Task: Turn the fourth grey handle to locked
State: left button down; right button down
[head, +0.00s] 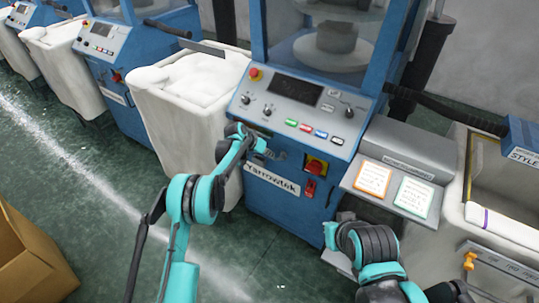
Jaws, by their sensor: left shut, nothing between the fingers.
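A blue knitting machine (275,205) labelled Yarrowtek stands in front of me. Its sloped grey control panel (297,110) carries a dark screen, small black knobs, a red button and a row of coloured buttons. Below the panel are a red-and-yellow rotary switch (316,166) and a small red fitting (310,189). My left gripper (280,155) is shut and empty, close in front of the cabinet, left of the rotary switch. I cannot tell if it touches the cabinet. No grey handle can be made out clearly. My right gripper (330,236) is low at the cabinet's lower right; its fingers are unclear.
White bins (190,80) stand between the blue machines along the row to the left. A grey desk with two cards (374,179) juts out at right, beside another pale bin (480,215). A cardboard box (30,255) sits lower left. The green floor aisle (110,170) is clear.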

pick_arm(q)
jog(key=shift+f, duration=0.3)
jog(key=shift+w+a+f, duration=0.1)
jog(key=shift+f, duration=0.25)
jog(key=shift+f+b, duration=0.1)
jog(key=shift+b, duration=0.2)
jog(key=shift+f, duration=0.2)
jog(key=shift+r, duration=0.1)
dwell(0.9)
